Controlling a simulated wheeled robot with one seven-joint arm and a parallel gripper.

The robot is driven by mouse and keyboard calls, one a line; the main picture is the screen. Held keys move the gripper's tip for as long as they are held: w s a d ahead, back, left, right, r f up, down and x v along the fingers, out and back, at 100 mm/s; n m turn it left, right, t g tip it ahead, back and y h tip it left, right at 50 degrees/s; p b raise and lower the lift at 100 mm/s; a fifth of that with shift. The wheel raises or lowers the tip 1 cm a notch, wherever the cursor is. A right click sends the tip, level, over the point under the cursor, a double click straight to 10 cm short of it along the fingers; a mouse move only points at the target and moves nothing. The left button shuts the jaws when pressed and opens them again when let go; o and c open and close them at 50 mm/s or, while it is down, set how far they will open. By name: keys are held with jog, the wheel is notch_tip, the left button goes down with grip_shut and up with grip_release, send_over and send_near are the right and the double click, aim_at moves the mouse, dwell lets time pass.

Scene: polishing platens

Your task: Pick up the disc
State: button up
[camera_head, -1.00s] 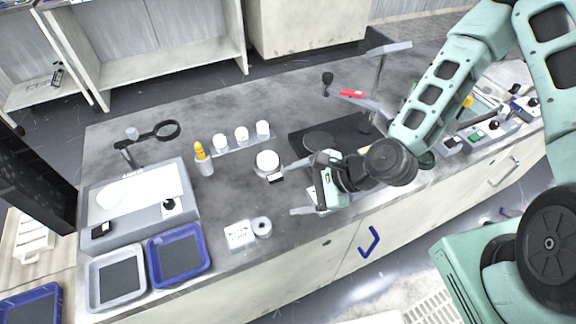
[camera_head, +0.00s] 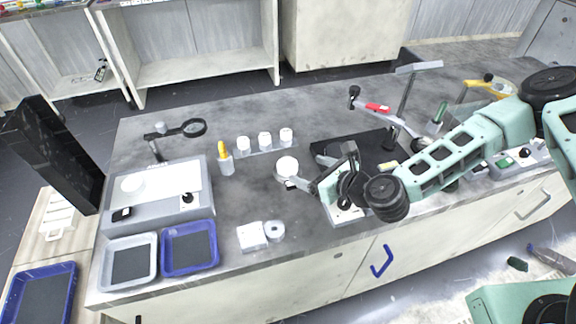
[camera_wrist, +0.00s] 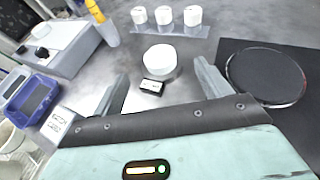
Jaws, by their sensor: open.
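A dark round disc (camera_wrist: 265,76) with a thin shiny rim lies flat on a black mat (camera_wrist: 308,118) at the right of the wrist view. In the head view my arm and gripper hide most of it. My gripper (camera_wrist: 160,80) is open, with nothing between its fingers. It is over the bench, left of the disc and apart from it. A white round pot (camera_wrist: 160,60) stands beyond the fingertips, with a small black-and-white tag (camera_wrist: 151,87) in front of it. The pot also shows in the head view (camera_head: 287,166).
Several white jars (camera_head: 264,139) stand in a row behind the pot. A yellow-topped bottle (camera_head: 225,160), a grey machine (camera_head: 155,192) and trays (camera_head: 190,248) are at left. A lamp post (camera_head: 408,90) rises behind my arm.

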aim_at(289, 166)
jog(key=shift+s+f+p+x, duration=0.1)
jog(key=shift+f+p+x, duration=0.1)
jog(key=shift+x, duration=1.1)
jog(key=shift+s+f+p+x, duration=0.1)
jog(key=shift+p+x, duration=0.15)
jog(key=shift+x, duration=1.1)
jog(key=shift+s+f+p+x, duration=0.1)
jog(key=shift+p+x, duration=0.1)
jog(key=shift+x, duration=1.1)
jog(key=c, duration=1.2)
jog(key=shift+r, duration=0.1)
